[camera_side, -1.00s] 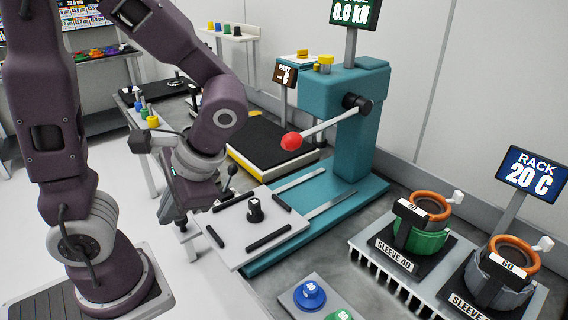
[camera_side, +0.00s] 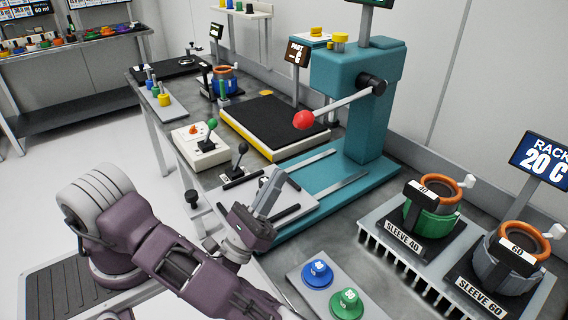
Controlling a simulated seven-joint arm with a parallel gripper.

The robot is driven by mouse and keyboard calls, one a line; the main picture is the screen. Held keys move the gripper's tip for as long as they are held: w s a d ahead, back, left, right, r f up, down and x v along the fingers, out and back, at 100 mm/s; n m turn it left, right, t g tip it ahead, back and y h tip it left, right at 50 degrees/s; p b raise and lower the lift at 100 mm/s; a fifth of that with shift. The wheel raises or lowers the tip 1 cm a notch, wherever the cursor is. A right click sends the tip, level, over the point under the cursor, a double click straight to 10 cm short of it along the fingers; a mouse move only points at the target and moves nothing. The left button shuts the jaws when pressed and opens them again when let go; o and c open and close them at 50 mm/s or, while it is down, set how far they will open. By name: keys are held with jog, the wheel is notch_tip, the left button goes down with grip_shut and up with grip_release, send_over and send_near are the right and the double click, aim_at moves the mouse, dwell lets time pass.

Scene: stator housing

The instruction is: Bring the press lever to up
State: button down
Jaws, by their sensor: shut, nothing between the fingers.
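The press lever is a grey rod with a red ball (camera_side: 303,120) at its end. It runs from a black hub (camera_side: 373,84) on the side of the teal press (camera_side: 362,130) and slopes down to the left. My gripper (camera_side: 277,180) is low over the press's pale sliding plate (camera_side: 290,208), below and left of the red ball and apart from it. It appears shut and empty, with its fingertips hard to make out. It hides part of the plate.
Sleeves 40 (camera_side: 430,222) and 60 (camera_side: 500,270) stand in a rack on the right. Blue (camera_side: 317,273) and green (camera_side: 346,301) knobs sit in front. A control box with a green-knobbed stick (camera_side: 200,150) and a black-topped yellow platform (camera_side: 272,125) are behind left.

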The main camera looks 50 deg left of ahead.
jog(key=x, duration=0.8)
jog(key=shift+a+r, duration=0.15)
jog(key=shift+w, duration=0.1)
jog(key=w+r, duration=0.3)
jog(key=r, duration=0.9)
jog(key=w+r, duration=0.3)
jog(key=r, duration=0.9)
jog(key=shift+w+r, duration=0.3)
jog(key=shift+r, duration=0.05)
